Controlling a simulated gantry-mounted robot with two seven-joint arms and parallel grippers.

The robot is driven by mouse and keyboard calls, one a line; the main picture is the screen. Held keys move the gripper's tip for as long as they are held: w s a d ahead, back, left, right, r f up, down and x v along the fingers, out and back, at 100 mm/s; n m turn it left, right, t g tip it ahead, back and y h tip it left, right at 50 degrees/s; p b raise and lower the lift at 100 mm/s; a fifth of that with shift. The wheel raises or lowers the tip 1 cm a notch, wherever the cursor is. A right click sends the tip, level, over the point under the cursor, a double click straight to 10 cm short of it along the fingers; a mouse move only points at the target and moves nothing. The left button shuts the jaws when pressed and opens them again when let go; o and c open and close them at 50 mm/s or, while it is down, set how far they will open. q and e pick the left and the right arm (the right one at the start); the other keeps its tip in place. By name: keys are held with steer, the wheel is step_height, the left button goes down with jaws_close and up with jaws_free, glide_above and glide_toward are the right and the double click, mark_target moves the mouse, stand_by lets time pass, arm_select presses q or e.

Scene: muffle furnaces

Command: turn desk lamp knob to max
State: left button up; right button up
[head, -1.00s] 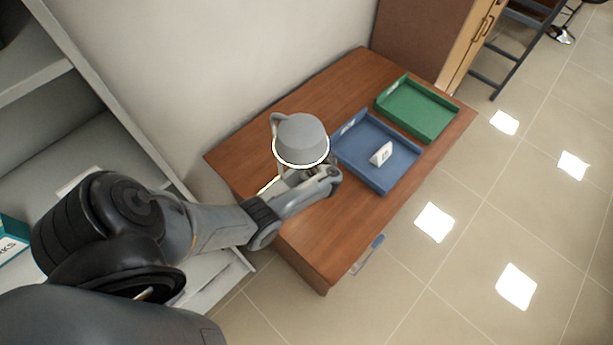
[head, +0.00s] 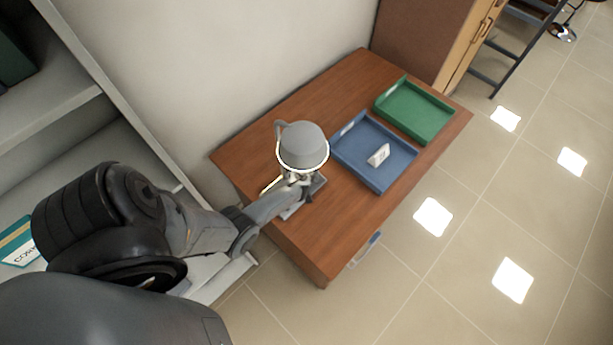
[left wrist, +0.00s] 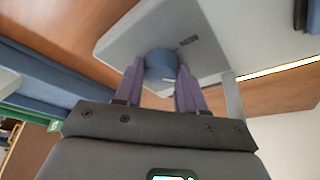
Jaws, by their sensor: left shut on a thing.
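The desk lamp (head: 302,145) stands on the left part of the wooden desk, with a grey shade and a lit rim. My left arm reaches in below the shade, and the shade and arm hide most of the lamp base in the head view. In the left wrist view, the pale lamp base (left wrist: 210,35) carries a round blue knob (left wrist: 160,66). My left gripper (left wrist: 161,75) has its two purple fingers closed on either side of the knob. Small lettering shows on the base beside the knob. My right gripper is in neither view.
A blue tray (head: 345,166) with a small white block (head: 379,155) stands right of the lamp. A green tray (head: 446,120) lies beyond it. A grey shelf (head: 60,92) stands at the left. The desk's front part (head: 345,225) is clear.

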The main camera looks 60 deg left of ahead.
arm_select(q)
steer(key=m+t, duration=0.1)
steer(key=m, duration=0.2)
steer(key=shift+s+a+h+p, duration=0.1)
steer(key=shift+a+h+p, duration=0.05)
steer(key=shift+h+p, duration=0.25)
steer(key=m+h, duration=0.1)
steer(key=m, duration=0.1)
steer(key=shift+m+t, duration=0.3)
steer(key=m, duration=0.2)
steer(key=shift+a+m+h, duration=0.1)
steer(key=shift+m+h, duration=0.2)
steer(key=shift+h, duration=0.1)
steer(key=shift+m+t+h, duration=0.3)
steer(key=shift+m+h, duration=0.2)
steer(key=shift+m, duration=0.8)
steer(key=shift+b, duration=0.3)
steer(key=o, duration=1.1)
steer(key=shift+c, duration=0.2)
